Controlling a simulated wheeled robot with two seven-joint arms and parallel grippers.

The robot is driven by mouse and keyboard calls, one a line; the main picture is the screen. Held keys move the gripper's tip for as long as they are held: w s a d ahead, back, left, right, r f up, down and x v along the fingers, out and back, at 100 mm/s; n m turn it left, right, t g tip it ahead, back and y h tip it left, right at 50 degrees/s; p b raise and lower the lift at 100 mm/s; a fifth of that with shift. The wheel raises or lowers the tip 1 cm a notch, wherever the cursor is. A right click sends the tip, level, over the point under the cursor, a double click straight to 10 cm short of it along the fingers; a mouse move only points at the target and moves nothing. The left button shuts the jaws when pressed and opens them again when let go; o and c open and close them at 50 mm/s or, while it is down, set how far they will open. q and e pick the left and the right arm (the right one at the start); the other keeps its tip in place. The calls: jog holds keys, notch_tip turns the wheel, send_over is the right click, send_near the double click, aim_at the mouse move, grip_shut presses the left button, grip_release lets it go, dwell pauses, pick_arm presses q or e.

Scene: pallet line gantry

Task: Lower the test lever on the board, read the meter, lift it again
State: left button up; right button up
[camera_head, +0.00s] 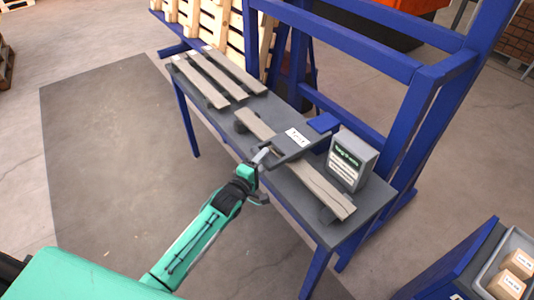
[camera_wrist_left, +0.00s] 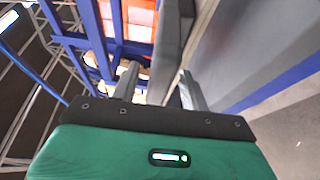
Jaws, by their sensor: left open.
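A dark grey plate with a white label (camera_head: 297,137) lies across a wooden board (camera_head: 318,184) on the grey bench. I cannot tell for certain whether this plate is the test lever. A grey meter box (camera_head: 350,160) with a lit green display stands to its right; its text is too small to read. My left gripper (camera_head: 263,157) is at the plate's near left edge. In the left wrist view its two fingers (camera_wrist_left: 158,82) are apart, with a dark grey bar (camera_wrist_left: 173,45) just beyond them. Contact cannot be told. My right gripper is not in view.
The bench (camera_head: 215,118) has blue legs and carries more wooden slats (camera_head: 235,72) at its far left. A blue frame (camera_head: 440,90) rises behind it. A tray (camera_head: 488,275) with boxes is at lower right. The floor at left is clear.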

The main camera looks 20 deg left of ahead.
pick_arm(q)
jog(key=shift+x, duration=1.55)
grip_shut()
